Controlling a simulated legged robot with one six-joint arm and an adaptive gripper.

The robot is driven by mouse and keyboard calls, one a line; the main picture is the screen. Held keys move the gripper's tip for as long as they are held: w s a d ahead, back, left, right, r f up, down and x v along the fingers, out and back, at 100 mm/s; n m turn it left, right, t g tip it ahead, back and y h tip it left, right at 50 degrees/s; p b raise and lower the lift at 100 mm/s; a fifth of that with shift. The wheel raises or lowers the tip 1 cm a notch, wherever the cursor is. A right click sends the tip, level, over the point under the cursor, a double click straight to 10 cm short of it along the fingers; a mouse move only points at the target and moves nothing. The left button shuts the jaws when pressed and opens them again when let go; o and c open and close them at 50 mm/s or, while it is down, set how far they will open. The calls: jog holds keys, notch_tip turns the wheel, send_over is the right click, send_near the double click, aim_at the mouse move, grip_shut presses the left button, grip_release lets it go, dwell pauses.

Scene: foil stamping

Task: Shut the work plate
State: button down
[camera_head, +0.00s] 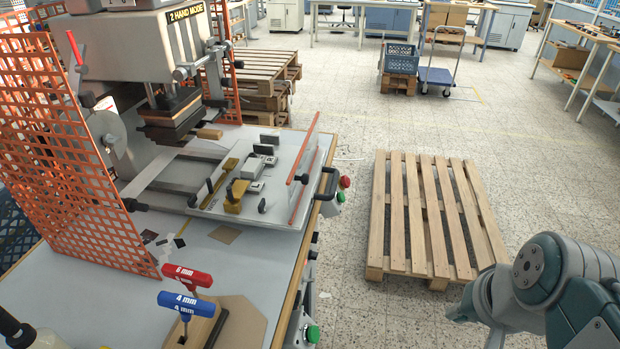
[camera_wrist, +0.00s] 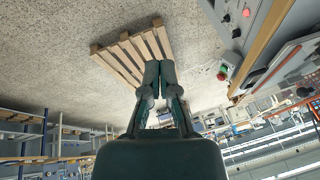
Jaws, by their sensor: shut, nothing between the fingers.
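The work plate (camera_head: 283,193) is a light grey plate with brass and black fittings on top. In the head view it sits pulled out on its rails, to the right of the press head (camera_head: 168,110) rather than under it. A black handle (camera_head: 330,184) is at its right edge, and a red bar (camera_head: 303,160) stands across the plate near it. My gripper (camera_wrist: 160,68) shows in the wrist view with its two fingers together and empty. It is away from the plate.
A wooden pallet (camera_head: 428,215) lies on the floor right of the bench. Red and green buttons (camera_head: 343,183) are by the bench edge near the handle. Blue and red hex keys (camera_head: 187,303) stand in front. An orange mesh guard (camera_head: 62,150) is at left.

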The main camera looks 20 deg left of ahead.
aim_at(233, 181)
jog(key=w+a+f+m+g+y, duration=0.1)
jog(key=w+a+m+g+y, duration=0.1)
jog(key=w+a+m+y, duration=0.5)
jog(key=w+a+f+m+g+y, duration=0.1)
jog(key=w+a+m+y, duration=0.25)
jog(key=w, duration=0.75)
jog(key=w+a+f+m+g+y, duration=0.1)
jog(key=w+a+m+g+y, duration=0.1)
jog(key=w+a+m+y, duration=0.5)
jog(key=a, duration=0.3)
jog(key=a+n+h, duration=0.1)
jog(key=a, duration=0.3)
jog(key=a+n, duration=0.1)
jog(key=a, duration=0.3)
jog(key=shift+w+f+h, duration=0.2)
jog(key=shift+w+h, duration=0.05)
jog(key=shift+w, duration=0.1)
jog(key=a, duration=1.2)
jog(key=s+a, duration=0.1)
jog(key=a, duration=0.4)
jog(key=shift+a, duration=0.75)
jog(key=shift+s+r, duration=0.1)
jog(key=shift+a, duration=0.1)
jog(key=shift+r, duration=0.1)
